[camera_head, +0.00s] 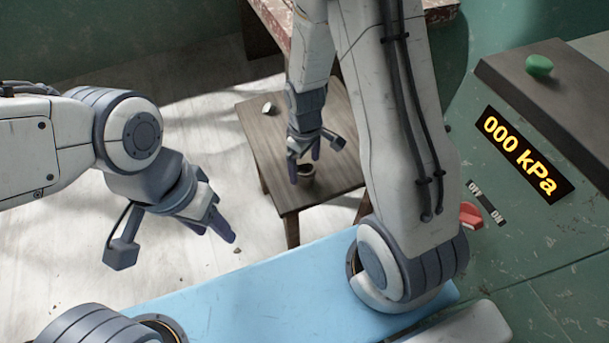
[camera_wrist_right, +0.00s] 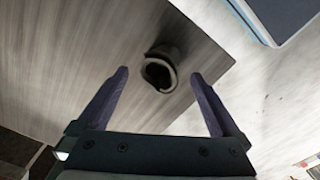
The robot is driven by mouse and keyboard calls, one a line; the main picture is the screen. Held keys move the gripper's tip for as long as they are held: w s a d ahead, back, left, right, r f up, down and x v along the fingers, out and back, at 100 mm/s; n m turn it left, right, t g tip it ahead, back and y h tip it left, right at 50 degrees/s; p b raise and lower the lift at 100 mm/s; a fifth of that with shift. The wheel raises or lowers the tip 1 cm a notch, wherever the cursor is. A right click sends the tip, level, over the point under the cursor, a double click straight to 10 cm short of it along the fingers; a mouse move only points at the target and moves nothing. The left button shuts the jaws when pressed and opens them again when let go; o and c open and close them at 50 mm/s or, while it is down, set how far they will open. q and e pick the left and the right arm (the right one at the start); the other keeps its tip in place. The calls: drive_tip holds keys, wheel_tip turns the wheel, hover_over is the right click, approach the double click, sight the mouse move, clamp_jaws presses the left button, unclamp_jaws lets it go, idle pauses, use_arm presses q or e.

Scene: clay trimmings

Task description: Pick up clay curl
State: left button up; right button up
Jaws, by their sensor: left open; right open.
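The clay curl (camera_wrist_right: 162,69) is a dark, ring-like piece on the wooden stool top, near its edge in the right wrist view. In the head view the clay curl (camera_head: 307,173) is partly hidden by my right gripper (camera_head: 305,165). The right gripper is open above the stool, and in its wrist view the curl lies between and slightly beyond the fingertips (camera_wrist_right: 160,76). I cannot tell the exact height gap. My left gripper (camera_head: 222,227) is open and empty, over the pale floor left of the stool.
A small pale piece (camera_head: 269,108) lies on the far left part of the stool (camera_head: 262,135). A small crumb (camera_head: 237,250) is on the floor. A green panel at right carries a pressure display (camera_head: 522,154), a red switch (camera_head: 471,214) and a dark shelf with a green button (camera_head: 539,66).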

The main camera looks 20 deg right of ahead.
wheel_tip(320, 180, down, 2)
drive_tip(key=shift+f, duration=0.25)
drive_tip(key=c, duration=1.4)
drive_tip(key=shift+r, duration=0.1)
